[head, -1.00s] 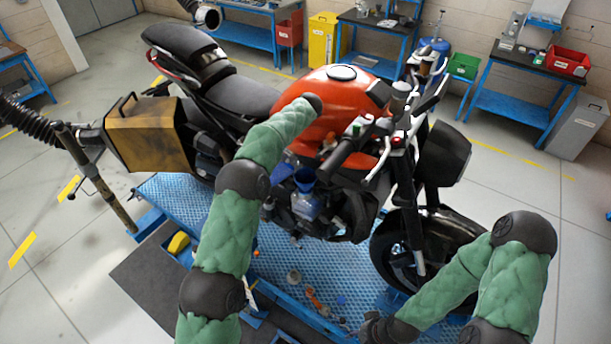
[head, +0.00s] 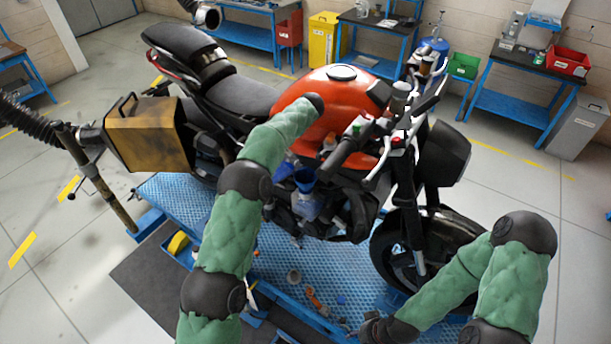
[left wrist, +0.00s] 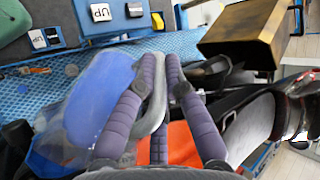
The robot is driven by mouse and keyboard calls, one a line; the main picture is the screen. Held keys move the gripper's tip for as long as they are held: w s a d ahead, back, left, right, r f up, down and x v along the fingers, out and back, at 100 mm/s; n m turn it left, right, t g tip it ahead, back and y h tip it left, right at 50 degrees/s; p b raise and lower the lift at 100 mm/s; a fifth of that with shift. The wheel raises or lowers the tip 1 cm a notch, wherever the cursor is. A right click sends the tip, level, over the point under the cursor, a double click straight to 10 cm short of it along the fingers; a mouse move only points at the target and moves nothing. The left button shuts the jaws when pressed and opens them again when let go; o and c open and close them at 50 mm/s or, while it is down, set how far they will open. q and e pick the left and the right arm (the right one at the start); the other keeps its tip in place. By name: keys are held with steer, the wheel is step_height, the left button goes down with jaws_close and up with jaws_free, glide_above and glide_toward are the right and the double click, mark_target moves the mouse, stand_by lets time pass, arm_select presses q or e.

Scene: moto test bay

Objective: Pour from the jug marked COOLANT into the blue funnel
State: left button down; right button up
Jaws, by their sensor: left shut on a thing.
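A clear jug (left wrist: 95,105) with blue liquid fills the left of the left wrist view; no marking on it can be read. My left gripper (left wrist: 160,68) is shut on its pale handle (left wrist: 156,110). In the head view my left forearm hides this gripper and most or all of the jug. The blue funnel (head: 305,177) stands mouth up beside the orange motorcycle's engine, above a bluish translucent container. I cannot make out the funnel in the left wrist view. My right gripper (head: 367,330) is low at the front; its fingers are too unclear to judge.
The motorcycle (head: 325,105) stands on a blue lift platform (head: 270,262). A small cup (head: 294,277) and an orange tool (head: 316,300) lie on it. A brown box (head: 148,135) is at the left. Work tables stand behind, with open floor between.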

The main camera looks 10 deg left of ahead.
arm_select(q)
steer(key=shift+w+d+r+g+y, duration=0.15)
steer(key=shift+d+r+y, duration=0.35)
steer(key=shift+r, duration=0.25)
steer(key=shift+w+d+r+g+y, duration=0.15)
steer(key=shift+d+r+y, duration=0.2)
steer(key=shift+r+y, duration=0.3)
stand_by(5.2)
steer(key=b, duration=0.1)
steer(key=a+f+h+b, duration=0.1)
steer(key=f+h+b, duration=0.1)
steer(key=shift+s+a+f+b, duration=0.25)
steer(key=shift+b, duration=0.1)
steer(key=shift+s+a+f+t+h+b, duration=0.1)
steer(key=shift+a+f+t+h+b, duration=0.35)
steer(key=shift+f+h+b, duration=0.55)
steer(key=shift+s+a+f+h+b, duration=0.1)
steer(key=shift+a+f+h+b, duration=0.25)
steer(key=shift+h+b, duration=0.3)
steer(key=shift+d, duration=0.1)
